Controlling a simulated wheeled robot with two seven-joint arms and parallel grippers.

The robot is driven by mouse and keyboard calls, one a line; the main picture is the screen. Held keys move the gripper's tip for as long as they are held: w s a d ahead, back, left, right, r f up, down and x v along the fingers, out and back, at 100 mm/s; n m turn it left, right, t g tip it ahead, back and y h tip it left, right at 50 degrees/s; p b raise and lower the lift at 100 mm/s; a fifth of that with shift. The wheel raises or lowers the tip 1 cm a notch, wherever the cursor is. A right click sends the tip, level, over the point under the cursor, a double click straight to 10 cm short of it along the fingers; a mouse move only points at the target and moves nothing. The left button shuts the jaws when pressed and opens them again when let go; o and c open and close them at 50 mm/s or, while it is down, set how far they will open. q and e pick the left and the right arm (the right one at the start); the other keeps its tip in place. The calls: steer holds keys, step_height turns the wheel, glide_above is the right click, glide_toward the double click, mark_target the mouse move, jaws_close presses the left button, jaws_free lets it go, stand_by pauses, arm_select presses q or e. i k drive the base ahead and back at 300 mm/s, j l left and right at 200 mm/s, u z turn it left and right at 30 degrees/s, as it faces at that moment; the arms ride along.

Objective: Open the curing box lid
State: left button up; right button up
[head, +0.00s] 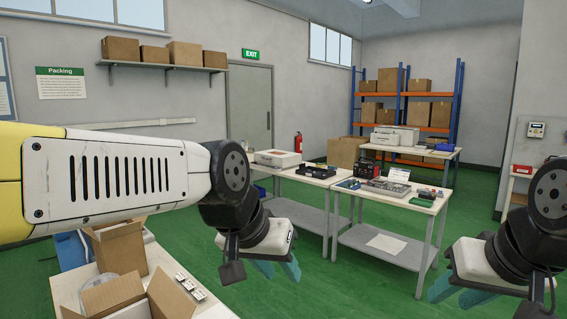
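I cannot tell for sure which thing is the curing box. A low cream-white box (279,158) sits on the left worktable, and it looks closed on top. Two pale box-like units (394,136) stand on the table further back. My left gripper (277,270) hangs in front of the tables, nearer to me, with its teal fingers apart and nothing between them. My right gripper (458,295) is at the lower right, also with teal fingers apart and empty. Neither gripper touches a box.
The right worktable (385,250) carries a black device (369,171), a grey tray (388,187) and small parts. Open cartons (118,246) stand on a near table at lower left. A large carton (345,152) is on the floor behind. Green floor is clear between.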

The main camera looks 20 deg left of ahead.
mark_target(272, 157)
steer(key=i+l+z, duration=0.25)
steer(key=i+z, duration=0.25)
steer(key=i, duration=0.25)
steer(key=i+l, duration=0.1)
steer(key=i, duration=0.5)
steer(key=i+l, duration=0.1)
steer(key=i, duration=0.55)
steer(key=i+j+u, duration=0.15)
steer(key=i+u, duration=0.2)
steer(key=u, duration=0.15)
steer(key=i+u, duration=0.5)
steer(key=i+l+u, duration=0.15)
steer(key=u, duration=0.35)
steer(key=i+u, duration=0.3)
steer(key=i, duration=0.25)
steer(key=i+u, duration=0.3)
steer(key=i, duration=0.3)
steer(key=i+z, duration=0.1)
steer(key=i, duration=0.4)
steer(key=i+z, duration=0.15)
steer(key=i, duration=0.4)
steer(key=i+z, duration=0.1)
steer(key=i, duration=0.4)
steer(key=i+z, duration=0.1)
steer(key=i, duration=0.4)
steer(key=i+j+z, duration=0.15)
steer(key=i, duration=0.35)
steer(key=i+j+z, duration=0.1)
steer(key=i, duration=0.4)
steer(key=j, duration=0.1)
